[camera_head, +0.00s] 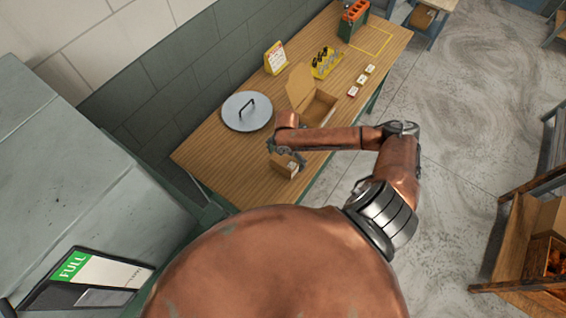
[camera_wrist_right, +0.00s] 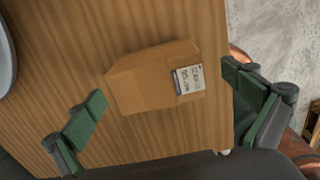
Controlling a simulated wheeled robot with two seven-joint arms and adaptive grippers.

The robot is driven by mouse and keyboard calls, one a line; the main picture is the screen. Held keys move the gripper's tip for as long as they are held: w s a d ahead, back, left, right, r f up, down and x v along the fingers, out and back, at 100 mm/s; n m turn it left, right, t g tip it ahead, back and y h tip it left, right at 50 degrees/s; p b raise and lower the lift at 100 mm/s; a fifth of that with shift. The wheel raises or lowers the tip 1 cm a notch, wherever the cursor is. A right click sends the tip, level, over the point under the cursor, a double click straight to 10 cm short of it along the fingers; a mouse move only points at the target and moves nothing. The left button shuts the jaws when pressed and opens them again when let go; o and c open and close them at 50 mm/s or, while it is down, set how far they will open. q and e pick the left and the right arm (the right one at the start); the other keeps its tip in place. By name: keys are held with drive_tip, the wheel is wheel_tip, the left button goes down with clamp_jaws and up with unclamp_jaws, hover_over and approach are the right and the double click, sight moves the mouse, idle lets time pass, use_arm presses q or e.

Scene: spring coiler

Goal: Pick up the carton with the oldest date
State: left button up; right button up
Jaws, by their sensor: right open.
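A small closed brown carton (camera_wrist_right: 150,80) with a white printed label (camera_wrist_right: 188,79) lies on the wooden table in the right wrist view; the print is too small to read. My right gripper (camera_wrist_right: 170,102) is open, with one green-padded finger on each side of the carton and gaps between. In the head view the same carton (camera_head: 284,165) sits near the table's front edge, partly covered by my right gripper (camera_head: 287,155). An open carton (camera_head: 319,108) with its flap raised stands farther back. My left gripper is not seen.
The wooden table (camera_head: 222,172) also holds a grey round lid (camera_head: 246,112), a yellow-framed card (camera_head: 275,58), a yellow tool tray (camera_head: 325,63), several small labelled blocks (camera_head: 362,79) and an orange-topped box (camera_head: 353,20). A shelf (camera_head: 520,240) stands at right.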

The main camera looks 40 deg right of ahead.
drive_tip(key=shift+w+a+f, duration=0.1)
drive_tip(key=shift+a+f, duration=0.1)
drive_tip(key=shift+f, duration=0.65)
wheel_tip(320, 180, down, 4)
drive_tip(key=shift+w+a+r+p, duration=0.1)
drive_tip(key=shift+r+p, duration=0.1)
drive_tip(key=shift+p, duration=0.5)
drive_tip(key=shift+f, duration=0.35)
drive_tip(key=c, duration=1)
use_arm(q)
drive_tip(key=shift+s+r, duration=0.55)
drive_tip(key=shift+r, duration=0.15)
use_arm(e)
drive_tip(key=c, duration=0.8)
